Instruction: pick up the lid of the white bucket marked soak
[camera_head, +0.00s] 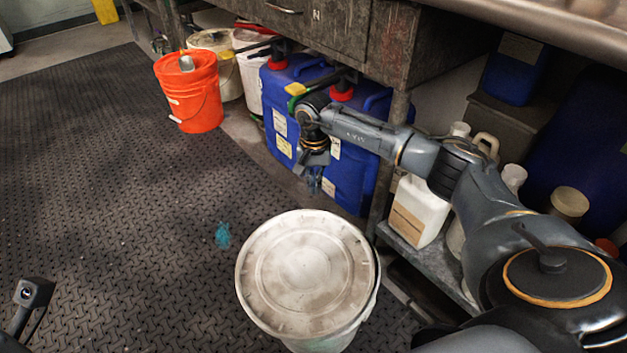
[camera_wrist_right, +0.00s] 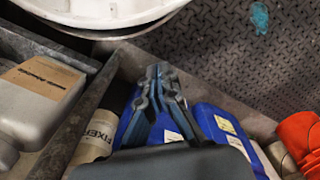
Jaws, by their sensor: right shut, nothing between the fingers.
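A white bucket (camera_head: 362,312) stands on the floor at the front middle, with a round, stained white lid (camera_head: 305,270) lying on its top. No "soak" marking can be read on it. The lid also shows at the top left of the right wrist view (camera_wrist_right: 110,10). My right gripper (camera_head: 315,184) is shut and empty, pointing down beyond the lid's far edge, apart from it, in front of the blue drums. Its closed fingers show in the right wrist view (camera_wrist_right: 155,75). My left gripper is not in view.
Blue drums (camera_head: 352,175) stand beneath the bench (camera_head: 335,30) behind my right gripper. An orange bucket (camera_head: 190,95) and white buckets stand farther left. A low shelf with a white jug (camera_head: 418,210) is at the right. The dark mat (camera_head: 110,200) is clear at left.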

